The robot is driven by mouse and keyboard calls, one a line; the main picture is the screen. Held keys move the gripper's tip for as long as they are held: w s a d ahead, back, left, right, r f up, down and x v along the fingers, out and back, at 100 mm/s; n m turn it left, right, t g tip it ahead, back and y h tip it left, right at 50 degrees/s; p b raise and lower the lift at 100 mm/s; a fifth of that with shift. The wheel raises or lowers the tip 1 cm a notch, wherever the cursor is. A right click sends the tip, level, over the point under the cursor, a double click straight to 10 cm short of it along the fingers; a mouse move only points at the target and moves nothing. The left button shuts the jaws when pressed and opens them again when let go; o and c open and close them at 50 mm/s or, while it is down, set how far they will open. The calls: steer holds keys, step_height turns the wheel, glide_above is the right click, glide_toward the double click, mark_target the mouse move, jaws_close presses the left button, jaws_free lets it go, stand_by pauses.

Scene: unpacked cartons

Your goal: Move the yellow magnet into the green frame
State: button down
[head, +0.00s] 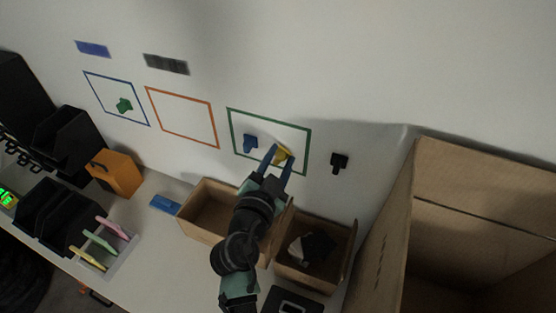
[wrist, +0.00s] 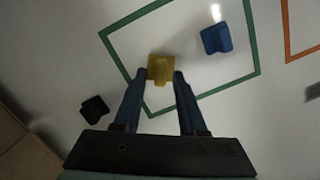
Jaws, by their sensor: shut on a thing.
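The yellow magnet (head: 283,155) is at the white wall, inside the lower part of the green frame (head: 270,116) in the head view. My gripper (head: 278,158) is shut on it, one blue finger on each side. In the wrist view the yellow magnet (wrist: 161,69) sits between the fingertips (wrist: 161,76), within the green outline (wrist: 253,47). I cannot tell whether it touches the wall. A blue magnet (head: 250,143) is also inside the green frame, left of the yellow one; it shows in the wrist view (wrist: 216,38).
A black magnet (head: 339,162) is on the wall right of the green frame. An empty orange frame (head: 181,117) and a blue frame (head: 117,98) holding a green magnet (head: 124,104) are to the left. Open cartons (head: 205,211) stand below; a large carton (head: 480,190) stands right.

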steer(key=shift+w+d+b, duration=0.2)
steer(key=shift+w+b, duration=0.1)
steer(key=shift+w, duration=0.15)
stand_by(0.4)
jaws_free()
stand_by(0.3)
steer(key=f+b+v, duration=0.1)
steer(key=b+v, duration=0.1)
steer(key=v, duration=0.6)
steer(key=shift+a, duration=0.3)
stand_by(0.4)
stand_by(0.4)
